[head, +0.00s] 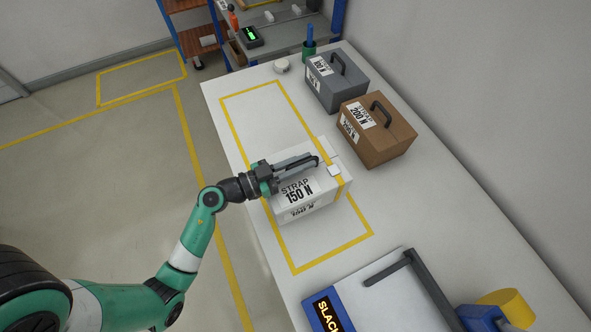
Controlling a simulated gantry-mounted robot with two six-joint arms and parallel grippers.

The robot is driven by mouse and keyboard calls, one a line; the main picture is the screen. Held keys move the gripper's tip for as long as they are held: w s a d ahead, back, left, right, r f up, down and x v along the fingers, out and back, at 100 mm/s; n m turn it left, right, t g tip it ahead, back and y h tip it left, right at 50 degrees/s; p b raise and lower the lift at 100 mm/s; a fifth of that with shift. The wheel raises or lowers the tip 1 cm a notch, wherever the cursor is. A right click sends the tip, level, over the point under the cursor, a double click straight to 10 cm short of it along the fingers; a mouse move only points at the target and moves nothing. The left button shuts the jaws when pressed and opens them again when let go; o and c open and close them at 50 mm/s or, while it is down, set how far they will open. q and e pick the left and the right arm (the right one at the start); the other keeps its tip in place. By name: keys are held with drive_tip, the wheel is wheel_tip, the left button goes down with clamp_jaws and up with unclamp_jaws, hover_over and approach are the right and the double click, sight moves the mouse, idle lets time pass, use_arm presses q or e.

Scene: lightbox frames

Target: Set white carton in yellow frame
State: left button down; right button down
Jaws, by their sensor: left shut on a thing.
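The white carton (318,205) is labelled "STRAP 150 N" and is near the middle of the head view. My left gripper (316,161) reaches over its top from the left and is shut on it at the top; the grip itself is partly hidden. The yellow frame (335,252) is a long taped rectangle on the white table. The carton overlaps its middle, spanning about its width in the picture and hiding part of its lines. I cannot tell whether the carton touches the table. My right gripper is not in view.
A brown case (385,150) labelled "200 N" and a grey case (345,88) with handles stand behind the frame. A device with a "SLACK" display (327,312) and a dark bar (432,290) are at the near end. The frame's far part is clear.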

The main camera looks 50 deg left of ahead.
use_arm(q)
drive_tip(key=shift+w+a, duration=0.1)
drive_tip(key=shift+w, duration=0.1)
drive_tip(key=shift+f, duration=0.2)
drive_tip(key=f+b, duration=0.3)
drive_tip(key=shift+w+a+f+b, duration=0.2)
drive_tip(key=shift+w+b, duration=0.1)
drive_tip(key=shift+w, duration=0.1)
drive_tip(key=shift+s+f, duration=0.1)
drive_tip(key=shift+f, duration=0.15)
drive_tip(key=shift+r, duration=0.15)
